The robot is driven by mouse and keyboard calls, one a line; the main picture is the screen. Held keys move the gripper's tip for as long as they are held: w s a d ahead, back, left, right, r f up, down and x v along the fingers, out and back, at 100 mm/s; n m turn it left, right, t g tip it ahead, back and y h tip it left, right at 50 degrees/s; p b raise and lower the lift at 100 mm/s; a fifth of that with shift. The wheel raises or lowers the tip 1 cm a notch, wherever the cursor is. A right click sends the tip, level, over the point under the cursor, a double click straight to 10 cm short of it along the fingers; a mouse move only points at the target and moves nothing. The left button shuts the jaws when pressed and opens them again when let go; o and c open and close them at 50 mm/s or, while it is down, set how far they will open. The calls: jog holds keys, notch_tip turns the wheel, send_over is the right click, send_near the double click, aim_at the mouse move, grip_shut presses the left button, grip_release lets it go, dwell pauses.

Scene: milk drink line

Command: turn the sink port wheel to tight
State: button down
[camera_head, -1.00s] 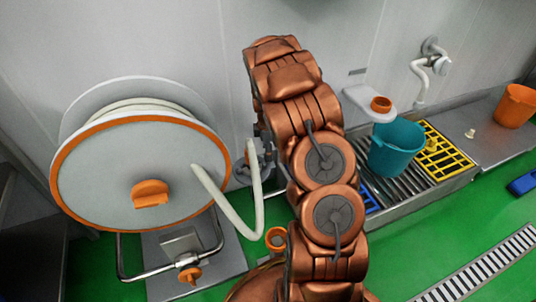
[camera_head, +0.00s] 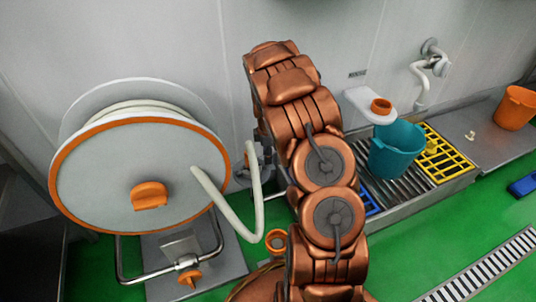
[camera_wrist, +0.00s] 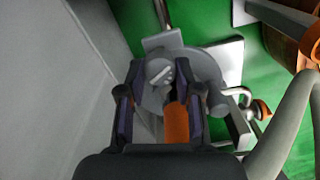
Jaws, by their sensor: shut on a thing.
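The sink port wheel appears to be the orange part (camera_wrist: 176,122) between my fingers in the wrist view. It is seen nearly edge-on, and my fingers hide part of it. My gripper (camera_wrist: 160,95) is shut on it, one dark finger on each side. A round grey fitting (camera_wrist: 207,66) with a pale bar mark on its front lies just beyond the fingertips. In the head view, an orange piece (camera_head: 249,156) at the wall, left of my arm, looks like the same wheel. My arm hides most of the gripper there. I cannot read how tight the wheel is.
A large hose reel (camera_head: 100,185) stands left of my arm, its pale hose (camera_head: 228,215) looping close by. Right of my arm, a teal bucket (camera_head: 397,150) stands on the grated sink, near a yellow grate (camera_head: 450,160). An orange bucket (camera_head: 514,108) is further right.

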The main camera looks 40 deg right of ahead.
jog(key=shift+m+p, duration=0.3)
jog(key=shift+p, duration=0.25)
jog(key=shift+r+m+p, duration=0.2)
jog(key=shift+m+p, duration=0.8)
jog(key=shift+p, duration=0.1)
jog(key=shift+m+p, duration=0.8)
jog(key=shift+m, duration=0.2)
jog(key=m+p, duration=0.2)
jog(key=m, duration=0.1)
jog(key=shift+m, duration=0.3)
jog(key=m+p, duration=0.2)
jog(key=m, duration=0.1)
jog(key=shift+f+m, duration=0.1)
jog(key=shift+m, duration=0.2)
jog(key=m+p, duration=0.2)
jog(key=m, duration=0.4)
jog(key=shift+d+f, duration=0.1)
jog(key=shift+d, duration=0.05)
jog(key=m, duration=0.6)
jog(key=shift+p, duration=0.4)
